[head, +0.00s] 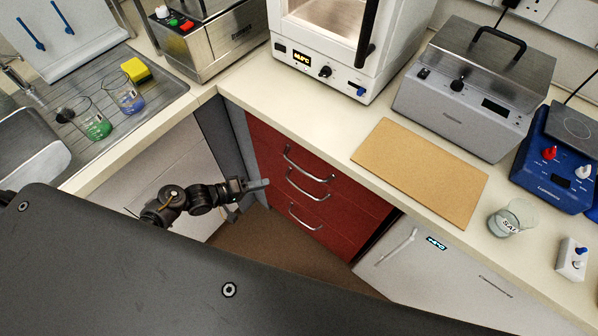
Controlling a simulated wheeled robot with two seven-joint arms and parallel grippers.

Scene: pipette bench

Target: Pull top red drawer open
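The red drawer unit stands under the corner of the counter, with its top red drawer (335,168) just below the worktop. The top drawer looks closed, flush with the fronts below. Its curved metal handle (308,169) is in plain view. My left gripper (262,184) is left of the drawer handles in the picture, apart from the top handle, with its fingers pointing right. It holds nothing that I can see; the gap between its fingers is too small to make out. My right gripper is not in view.
Two lower red drawers have a middle handle (307,187) and a bottom handle (304,218). A white under-counter appliance (420,265) stands to the right. A tan board (420,170) and a glass beaker (512,217) are on the counter. Floor (262,240) before the drawers is clear.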

